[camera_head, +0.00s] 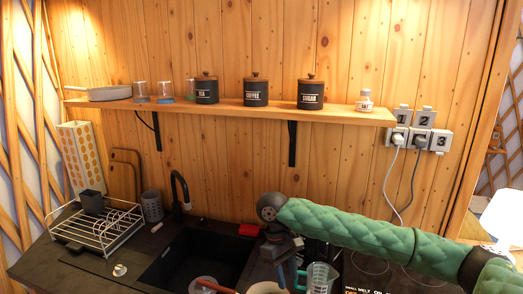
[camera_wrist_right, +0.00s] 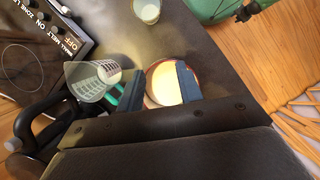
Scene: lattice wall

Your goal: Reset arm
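My right arm in its green quilted sleeve comes in from the right in the head view. Its gripper (camera_head: 284,270) points down over the front of the counter. In the right wrist view the two fingers of that gripper (camera_wrist_right: 158,72) are apart, with nothing held between them. A round bowl with pale yellow contents (camera_wrist_right: 163,84) shows beyond and between the fingers. A clear measuring jug (camera_wrist_right: 92,80) stands beside the left finger, and whether they touch is unclear. The jug also shows in the head view (camera_head: 319,279). My left gripper is in neither view.
The black sink (camera_head: 197,258) and tap (camera_head: 180,190) lie left of the right gripper, with a dish rack (camera_head: 98,228) farther left. A shelf (camera_head: 235,107) holding canisters crosses the wall above. The hob (camera_head: 375,270) is right. A glass (camera_wrist_right: 147,11) stands near the bowl.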

